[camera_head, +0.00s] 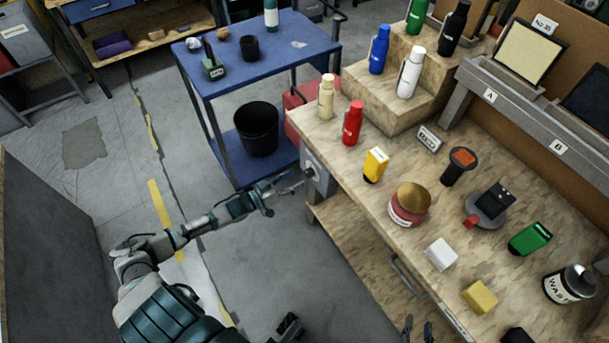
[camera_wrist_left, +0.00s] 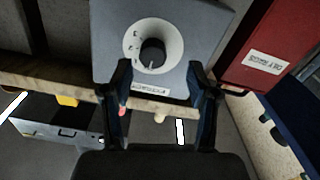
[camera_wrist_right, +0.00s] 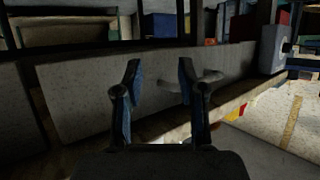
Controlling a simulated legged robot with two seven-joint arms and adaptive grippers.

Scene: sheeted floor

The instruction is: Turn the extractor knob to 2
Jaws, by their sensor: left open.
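The extractor box (camera_head: 319,174) is a grey box on the bench's left end. In the left wrist view, its dark round knob (camera_wrist_left: 153,52) sits on a pale dial (camera_wrist_left: 133,43). The dial marks are too small to read, and the label appears upside down. A pale mark shows at the knob's lower edge. My left gripper (camera_head: 282,187) is open in front of the box. Its fingertips (camera_wrist_left: 160,72) frame the knob from below in the left wrist view, with no clear contact. My right gripper (camera_wrist_right: 159,66) is open and empty before the bench front.
The wooden bench (camera_head: 345,205) carries bottles, blocks and a red jar (camera_head: 407,206). A red box (camera_wrist_left: 265,45) stands beside the extractor box in the left wrist view. A blue cart (camera_head: 290,62) with a black bin (camera_head: 257,130) stands behind. Floor left of the bench is clear.

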